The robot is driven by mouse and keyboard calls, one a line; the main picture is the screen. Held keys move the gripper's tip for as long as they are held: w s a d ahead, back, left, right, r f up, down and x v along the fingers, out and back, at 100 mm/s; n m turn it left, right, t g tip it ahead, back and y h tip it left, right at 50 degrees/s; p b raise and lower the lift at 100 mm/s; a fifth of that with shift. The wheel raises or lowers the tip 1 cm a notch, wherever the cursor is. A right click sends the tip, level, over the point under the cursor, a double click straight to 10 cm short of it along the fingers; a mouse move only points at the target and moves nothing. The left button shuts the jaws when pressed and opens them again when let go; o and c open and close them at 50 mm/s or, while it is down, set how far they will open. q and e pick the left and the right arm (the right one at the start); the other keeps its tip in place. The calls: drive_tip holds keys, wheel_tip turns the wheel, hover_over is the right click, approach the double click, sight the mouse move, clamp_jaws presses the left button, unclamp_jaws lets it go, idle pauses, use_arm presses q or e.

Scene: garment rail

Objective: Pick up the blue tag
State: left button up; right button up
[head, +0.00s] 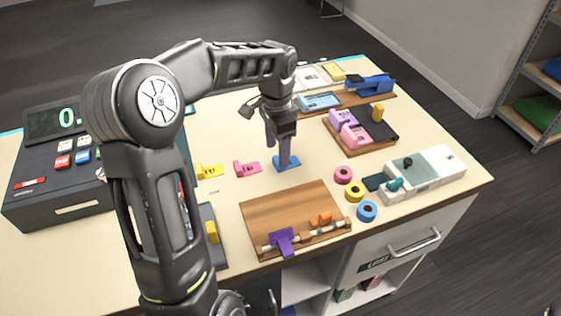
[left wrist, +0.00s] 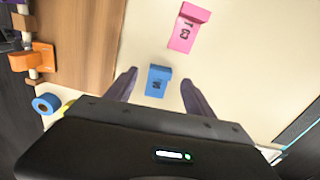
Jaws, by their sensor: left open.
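The blue tag (head: 287,163) lies flat on the cream table top, right of the pink tag (head: 247,168) and yellow tag (head: 209,171). My left gripper (head: 277,148) is open above it, fingers pointing down. In the head view one finger partly covers the blue tag. In the left wrist view the blue tag (left wrist: 157,82) shows between the two spread fingers, with a gap on each side. The pink tag also shows in the left wrist view (left wrist: 188,28). My right gripper is not in view.
A wooden board (head: 290,212) with a rail carrying purple and orange tags stands in front. Pink, yellow and blue rings (head: 367,211) lie right of it. A dark tray (head: 376,122) with pink and purple blocks stands behind right. A dark register (head: 62,180) stands left.

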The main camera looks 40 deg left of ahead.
sight(277, 160)
use_arm(q)
wheel_tip(277, 160, down, 4)
drive_tip(key=shift+w+r+p, duration=0.1)
drive_tip(key=shift+r+p, duration=0.1)
drive_tip(key=shift+p, duration=0.1)
drive_tip(key=shift+c, duration=0.3)
clamp_jaws()
idle(0.5)
